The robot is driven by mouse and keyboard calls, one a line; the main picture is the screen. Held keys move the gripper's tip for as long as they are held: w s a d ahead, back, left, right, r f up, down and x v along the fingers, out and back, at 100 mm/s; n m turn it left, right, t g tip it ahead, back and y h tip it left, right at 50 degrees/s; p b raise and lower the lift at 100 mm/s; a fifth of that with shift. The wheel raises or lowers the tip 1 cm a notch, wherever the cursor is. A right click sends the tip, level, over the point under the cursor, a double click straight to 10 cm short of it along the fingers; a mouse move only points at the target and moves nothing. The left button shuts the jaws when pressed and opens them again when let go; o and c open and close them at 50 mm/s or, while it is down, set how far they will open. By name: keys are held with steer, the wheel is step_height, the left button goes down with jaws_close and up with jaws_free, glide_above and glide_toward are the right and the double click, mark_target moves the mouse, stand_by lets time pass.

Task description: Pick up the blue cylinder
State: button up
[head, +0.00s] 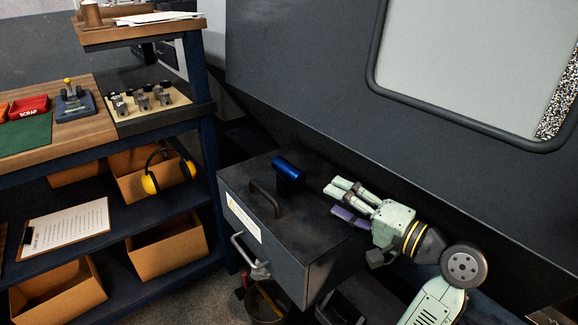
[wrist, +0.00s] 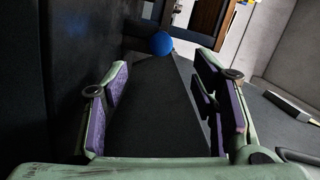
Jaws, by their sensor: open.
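The blue cylinder (head: 287,170) lies on its side on the dark top of a grey drawer cabinet (head: 300,210), near the cabinet's back edge. In the wrist view its round blue end (wrist: 160,43) faces me, beyond the fingertips and between them. My gripper (head: 341,199) is open and empty, with purple pads on its fingers. It is to the right of the cylinder, apart from it, and points toward it. In the wrist view my gripper (wrist: 160,85) has a finger at each side and a clear gap between.
A black handle (head: 264,198) stands up from the cabinet top, left of the cylinder. A large dark machine (head: 300,70) rises close behind.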

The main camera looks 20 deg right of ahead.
mark_target(300, 180)
steer(key=p+x, duration=0.2)
steer(key=x, duration=0.7)
steer(key=shift+w+a, duration=0.1)
steer(key=shift+w, duration=0.05)
steer(key=shift+c, duration=0.3)
jaws_close()
steer(key=shift+r, duration=0.1)
